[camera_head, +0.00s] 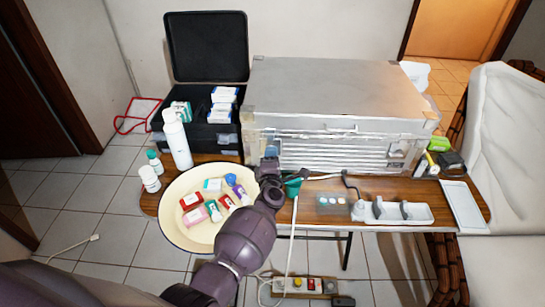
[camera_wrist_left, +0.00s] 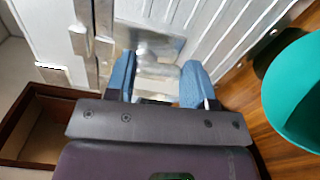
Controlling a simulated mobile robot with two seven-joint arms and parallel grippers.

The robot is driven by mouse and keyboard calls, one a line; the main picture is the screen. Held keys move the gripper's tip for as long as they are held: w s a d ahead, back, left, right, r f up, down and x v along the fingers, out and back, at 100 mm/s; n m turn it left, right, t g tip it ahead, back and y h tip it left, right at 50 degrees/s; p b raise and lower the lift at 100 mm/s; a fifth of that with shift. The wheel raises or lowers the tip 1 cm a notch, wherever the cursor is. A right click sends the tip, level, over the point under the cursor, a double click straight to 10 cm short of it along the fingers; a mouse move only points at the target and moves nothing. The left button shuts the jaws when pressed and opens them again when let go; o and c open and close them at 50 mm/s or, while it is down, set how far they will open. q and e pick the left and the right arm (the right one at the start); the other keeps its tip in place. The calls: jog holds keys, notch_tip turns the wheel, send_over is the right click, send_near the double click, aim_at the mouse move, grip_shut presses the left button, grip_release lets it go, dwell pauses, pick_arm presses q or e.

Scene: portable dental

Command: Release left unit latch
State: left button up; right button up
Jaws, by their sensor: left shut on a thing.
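The portable dental unit is a large silver metal case (camera_head: 335,85) on the wooden table, with its lid down and a ribbed front panel. My left gripper (camera_head: 269,154) reaches up to the left part of the case's front. In the left wrist view its two blue fingers (camera_wrist_left: 160,75) stand either side of a shiny metal latch (camera_wrist_left: 155,68) on the case front and are shut on it. The latch's plate shows above the fingertips. In the head view the latch is hidden behind the gripper. My right gripper is not in view.
A round cream tray (camera_head: 176,233) with several small boxes and bottles lies left of my arm. A white spray bottle (camera_head: 177,140) and an open black case (camera_head: 205,132) stand behind it. A teal cup (camera_wrist_left: 298,95) is close right of the gripper. A white tray (camera_head: 400,213) lies further right.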

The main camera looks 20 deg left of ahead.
pick_arm(q)
jog(key=shift+m, duration=0.6)
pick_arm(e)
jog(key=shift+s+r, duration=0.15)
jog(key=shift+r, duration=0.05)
pick_arm(q)
jog(key=shift+f, duration=0.1)
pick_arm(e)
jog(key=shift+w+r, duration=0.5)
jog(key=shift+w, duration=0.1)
pick_arm(q)
jog(key=o, duration=0.9)
jog(key=shift+p+v, duration=0.85)
jog(key=shift+v, duration=4.55)
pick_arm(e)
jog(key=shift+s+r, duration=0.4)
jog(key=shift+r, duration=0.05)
